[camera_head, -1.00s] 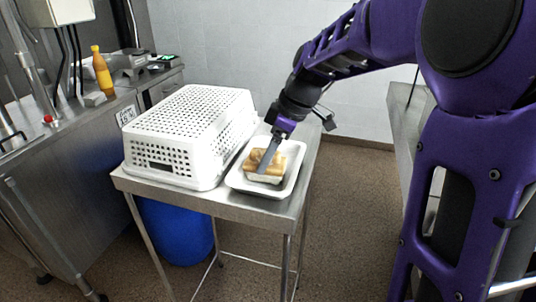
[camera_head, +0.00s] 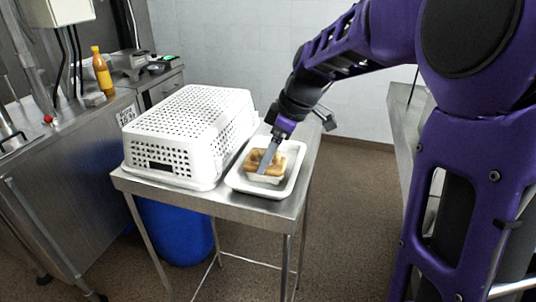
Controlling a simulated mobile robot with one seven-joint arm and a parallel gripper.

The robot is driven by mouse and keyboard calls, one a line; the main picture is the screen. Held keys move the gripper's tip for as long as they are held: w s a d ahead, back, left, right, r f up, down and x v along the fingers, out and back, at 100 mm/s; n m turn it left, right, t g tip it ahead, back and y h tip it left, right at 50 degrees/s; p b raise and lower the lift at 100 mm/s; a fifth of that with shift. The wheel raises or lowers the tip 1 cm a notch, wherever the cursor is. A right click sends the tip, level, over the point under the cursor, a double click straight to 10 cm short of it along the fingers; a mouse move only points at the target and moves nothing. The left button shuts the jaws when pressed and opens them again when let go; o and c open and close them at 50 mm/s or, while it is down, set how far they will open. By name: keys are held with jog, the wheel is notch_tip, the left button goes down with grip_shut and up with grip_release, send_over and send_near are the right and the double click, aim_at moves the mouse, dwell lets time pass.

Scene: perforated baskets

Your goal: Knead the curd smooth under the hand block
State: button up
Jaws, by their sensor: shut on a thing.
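The tan wooden hand block (camera_head: 254,167) is held in my gripper (camera_head: 265,166). It sits over the pale curd (camera_head: 262,180) in a white tray (camera_head: 288,184) on the steel table. The curd shows only as a whitish edge below the block; the rest is hidden. The block seems to rest on the curd, but I cannot tell whether they touch. My gripper comes down from the upper right, with one grey finger in front of the block.
A white perforated basket (camera_head: 190,134) stands upside down close left of the tray. A steel counter (camera_head: 70,150) with a yellow-orange bottle (camera_head: 102,72) is at left. A blue barrel (camera_head: 177,230) stands under the table.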

jog(key=shift+s+f, duration=0.1)
jog(key=shift+r+p, duration=2.55)
jog(key=shift+r, duration=1)
jog(key=shift+f, duration=0.1)
jog(key=shift+f+b, duration=2.35)
jog(key=shift+f, duration=0.5)
jog(key=shift+f+b, duration=0.4)
jog(key=shift+f, duration=0.1)
jog(key=shift+f, duration=0.2)
